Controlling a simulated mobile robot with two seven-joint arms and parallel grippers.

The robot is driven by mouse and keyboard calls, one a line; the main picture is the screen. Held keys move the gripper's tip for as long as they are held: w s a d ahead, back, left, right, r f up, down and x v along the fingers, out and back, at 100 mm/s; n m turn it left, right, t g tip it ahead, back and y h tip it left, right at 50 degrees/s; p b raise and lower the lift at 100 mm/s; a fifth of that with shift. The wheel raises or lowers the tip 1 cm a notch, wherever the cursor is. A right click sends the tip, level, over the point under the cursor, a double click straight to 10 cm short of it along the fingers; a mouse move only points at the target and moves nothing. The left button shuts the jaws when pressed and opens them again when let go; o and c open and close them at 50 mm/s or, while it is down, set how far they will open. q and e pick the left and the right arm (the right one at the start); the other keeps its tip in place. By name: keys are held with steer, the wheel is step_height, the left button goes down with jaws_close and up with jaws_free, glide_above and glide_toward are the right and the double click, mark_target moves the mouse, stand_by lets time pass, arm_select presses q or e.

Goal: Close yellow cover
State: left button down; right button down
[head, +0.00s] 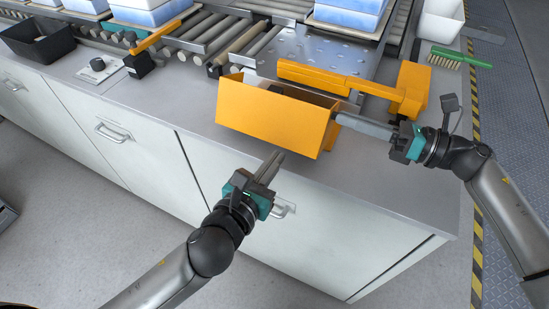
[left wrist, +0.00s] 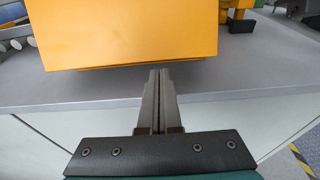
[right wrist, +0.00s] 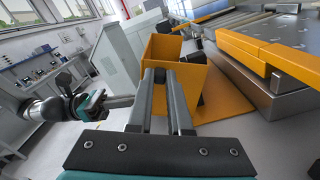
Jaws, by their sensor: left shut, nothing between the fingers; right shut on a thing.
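The yellow cover (head: 275,125) is an open box-like shape at the counter's front edge, its broad front face toward me. Its front face fills the top of the left wrist view (left wrist: 130,30); it also shows in the right wrist view (right wrist: 165,47). My left gripper (head: 279,155) is shut and empty, in front of and just below the lower edge of that face; its fingertips also show in the left wrist view (left wrist: 160,73). My right gripper (head: 336,117) is at the cover's right end, its fingers closed on the cover's edge; the exact contact is partly hidden.
A yellow housing (head: 405,92) with a long bar stands behind the cover beside a metal plate (head: 310,48). A green brush (head: 460,58) lies at the far right. A black bin (head: 38,42) and small switch box (head: 98,68) are at left.

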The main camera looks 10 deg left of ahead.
arm_select(q)
steer(key=shift+r, duration=0.2)
steer(key=shift+w+d+r, duration=0.1)
steer(key=shift+w+r, duration=0.1)
steer(key=shift+r, duration=0.25)
steer(key=shift+w+r, duration=0.2)
steer(key=shift+r, duration=0.25)
steer(key=shift+d, duration=0.1)
arm_select(e)
steer(key=c, duration=0.8)
jaws_free()
steer(key=shift+c, duration=0.2)
arm_select(q)
steer(key=shift+f, duration=0.1)
